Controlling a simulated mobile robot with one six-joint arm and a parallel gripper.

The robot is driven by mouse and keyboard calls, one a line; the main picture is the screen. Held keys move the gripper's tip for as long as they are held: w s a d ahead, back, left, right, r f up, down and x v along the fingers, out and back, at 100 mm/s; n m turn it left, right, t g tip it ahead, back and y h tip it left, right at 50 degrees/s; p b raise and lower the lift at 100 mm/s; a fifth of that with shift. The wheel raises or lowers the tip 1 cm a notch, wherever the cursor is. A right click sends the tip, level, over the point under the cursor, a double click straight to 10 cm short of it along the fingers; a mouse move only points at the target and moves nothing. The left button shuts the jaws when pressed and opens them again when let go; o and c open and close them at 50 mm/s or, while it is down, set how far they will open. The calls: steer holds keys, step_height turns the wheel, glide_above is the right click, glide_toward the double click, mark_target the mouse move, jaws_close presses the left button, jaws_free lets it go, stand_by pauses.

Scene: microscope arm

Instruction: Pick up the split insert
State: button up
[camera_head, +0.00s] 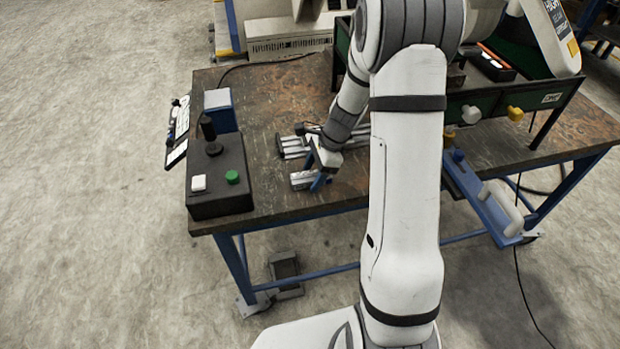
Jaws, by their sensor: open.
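A small silver metal block (302,179), which looks like the split insert, lies on the worn brown workbench (265,185) near its front edge. My gripper (316,174) is low over the bench, at the right end of this block, with its blue fingers open. One blue finger overlaps the block's right end in the picture. I cannot tell whether the finger touches it or whether the block lies between the fingers. My wrist and arm hide the bench to the right of the gripper.
Silver metal bars (291,146) lie just behind the gripper. A black control box (219,178) with a joystick and a green button stands to the left, with a blue-and-white box (219,110) behind it. A green-sided rack (510,105) stands at the right.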

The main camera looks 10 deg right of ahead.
jaws_close()
stand_by(0.6)
steer(key=shift+r, duration=0.1)
